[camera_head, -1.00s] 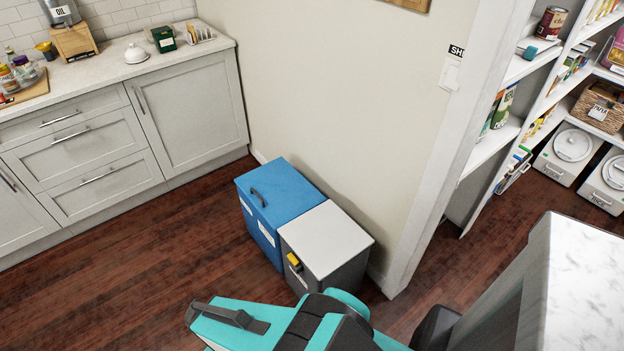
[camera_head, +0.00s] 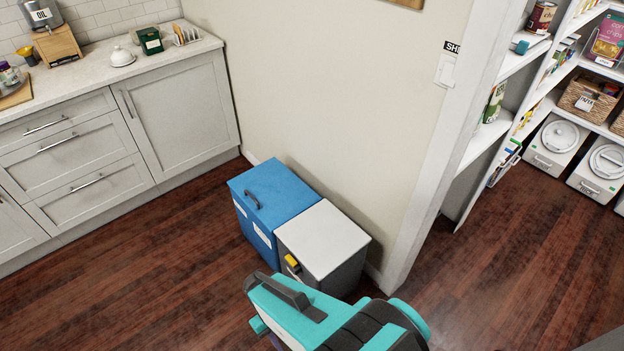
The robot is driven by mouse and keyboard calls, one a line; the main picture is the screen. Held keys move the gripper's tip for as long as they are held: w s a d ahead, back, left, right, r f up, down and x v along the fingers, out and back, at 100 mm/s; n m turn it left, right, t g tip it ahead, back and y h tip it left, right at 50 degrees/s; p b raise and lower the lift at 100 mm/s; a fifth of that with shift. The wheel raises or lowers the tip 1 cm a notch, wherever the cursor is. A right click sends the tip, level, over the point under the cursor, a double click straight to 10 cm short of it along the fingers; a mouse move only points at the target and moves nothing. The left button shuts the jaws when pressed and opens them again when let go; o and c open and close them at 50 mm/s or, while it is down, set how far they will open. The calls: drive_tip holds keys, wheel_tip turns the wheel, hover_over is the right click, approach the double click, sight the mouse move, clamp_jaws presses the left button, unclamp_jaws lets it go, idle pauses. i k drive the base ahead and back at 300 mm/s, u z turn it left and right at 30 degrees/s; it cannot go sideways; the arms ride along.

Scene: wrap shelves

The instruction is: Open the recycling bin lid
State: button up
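The blue bin (camera_head: 248,224) stands against the cream wall, with a flat blue lid (camera_head: 274,190) that is shut. A dark handle (camera_head: 252,200) sits on the lid near its left edge, and white labels show on the bin's front. A grey bin (camera_head: 347,277) with a white lid (camera_head: 322,238) and a yellow tab (camera_head: 292,263) stands beside it on the right, also shut. My teal and black arm reaches in from the bottom, in front of the grey bin. My gripper's fingertips cannot be made out.
Grey kitchen cabinets (camera_head: 182,128) with a pale counter (camera_head: 90,70) stand at the left. A white door frame (camera_head: 440,150) and pantry shelves with white bins (camera_head: 558,140) are at the right. The dark wood floor (camera_head: 130,270) is clear left of the bins.

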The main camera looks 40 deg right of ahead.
sight(274, 193)
drive_tip(key=z, duration=0.8)
drive_tip(key=k, duration=1.05)
drive_tip(key=i, duration=0.95)
drive_tip(key=z, duration=0.05)
